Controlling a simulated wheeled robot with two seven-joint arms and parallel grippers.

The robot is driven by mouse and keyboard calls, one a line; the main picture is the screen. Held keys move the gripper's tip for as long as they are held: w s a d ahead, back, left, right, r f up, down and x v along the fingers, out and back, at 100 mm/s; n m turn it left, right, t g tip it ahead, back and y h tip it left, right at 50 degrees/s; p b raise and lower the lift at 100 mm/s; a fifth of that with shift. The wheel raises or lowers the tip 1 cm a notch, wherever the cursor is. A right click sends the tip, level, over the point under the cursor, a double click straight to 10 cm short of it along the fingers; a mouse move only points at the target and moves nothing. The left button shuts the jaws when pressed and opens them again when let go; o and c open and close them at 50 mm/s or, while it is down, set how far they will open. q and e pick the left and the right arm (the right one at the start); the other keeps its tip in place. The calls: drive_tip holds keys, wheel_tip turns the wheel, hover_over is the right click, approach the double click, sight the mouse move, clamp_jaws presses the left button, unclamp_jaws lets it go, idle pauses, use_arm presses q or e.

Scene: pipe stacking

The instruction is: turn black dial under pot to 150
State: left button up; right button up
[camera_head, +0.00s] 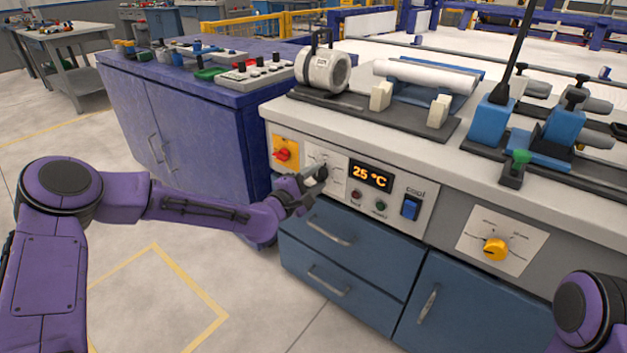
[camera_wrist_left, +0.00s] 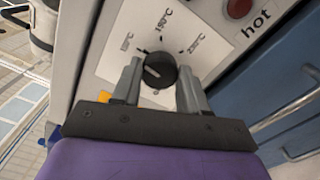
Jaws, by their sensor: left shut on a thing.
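The black dial (camera_wrist_left: 160,70) sits on a white scale plate (camera_wrist_left: 120,62) in the left wrist view. The plate has a left mark too small to read surely, a 150°C mark near the top and another mark on the right. A pale line shows on the left part of the dial's face. My left gripper (camera_wrist_left: 158,88) has one finger on each side of the dial and is shut on it. In the head view my left gripper (camera_head: 314,178) is at the front panel and hides the dial. My right gripper is out of view.
An orange display (camera_head: 370,175) reads 25 °C right of the gripper. A red knob on a yellow plate (camera_head: 284,152) is to its left, a blue switch (camera_head: 411,207) further right. A white cylindrical pot (camera_head: 323,70) stands above on the bench. Blue drawers (camera_head: 335,260) lie below.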

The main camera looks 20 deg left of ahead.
use_arm(q)
drive_tip(key=shift+n, duration=0.6)
drive_tip(key=o, duration=1.1)
drive_tip(key=shift+c, duration=0.2)
drive_tip(key=p+v, duration=0.1)
drive_tip(key=v, duration=0.9)
drive_tip(key=shift+s, duration=0.25)
drive_tip(key=shift+a, duration=0.1)
